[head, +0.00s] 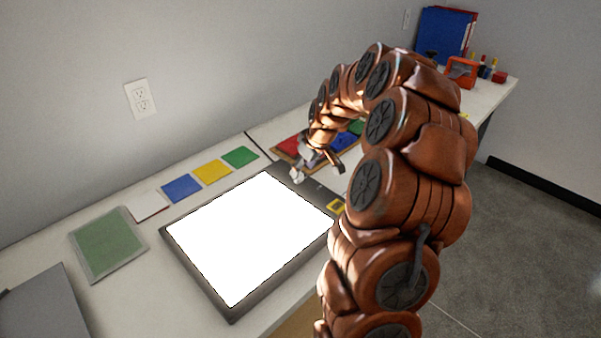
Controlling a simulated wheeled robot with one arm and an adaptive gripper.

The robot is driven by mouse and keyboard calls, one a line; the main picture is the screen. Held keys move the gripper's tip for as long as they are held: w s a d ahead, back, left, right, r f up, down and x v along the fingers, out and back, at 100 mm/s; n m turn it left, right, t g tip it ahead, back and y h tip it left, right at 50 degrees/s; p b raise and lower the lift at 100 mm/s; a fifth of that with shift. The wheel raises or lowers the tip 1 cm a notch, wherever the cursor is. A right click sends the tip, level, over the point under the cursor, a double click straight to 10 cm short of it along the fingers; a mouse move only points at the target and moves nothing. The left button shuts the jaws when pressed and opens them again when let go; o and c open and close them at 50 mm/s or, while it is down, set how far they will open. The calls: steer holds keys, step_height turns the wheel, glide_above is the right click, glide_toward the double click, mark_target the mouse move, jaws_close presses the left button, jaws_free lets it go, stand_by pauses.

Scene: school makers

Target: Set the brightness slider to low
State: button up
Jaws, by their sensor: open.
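A light panel with a glowing white surface (245,235) and a dark frame (190,265) lies on the white table. A dark strip runs along its right side, with a small yellow label (335,205) near its front end. A small pale piece (297,174) shows at the strip's back end; I cannot tell if it is the slider knob or part of my gripper. My gripper (319,165) is open, pointing down near the back right corner of the panel. My arm hides part of the strip, and I cannot make out the slider's setting.
Blue, yellow and green cards (211,172) lie behind the panel, beside a white card (148,205) and a framed green sheet (107,244). A tray of coloured pieces (288,147) lies just behind my gripper. An orange object (462,72) and blue binders (443,35) stand far right.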

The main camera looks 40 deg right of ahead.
mark_target(299, 178)
steer(key=shift+p+x, duration=0.3)
steer(key=shift+x, duration=1.65)
jaws_close()
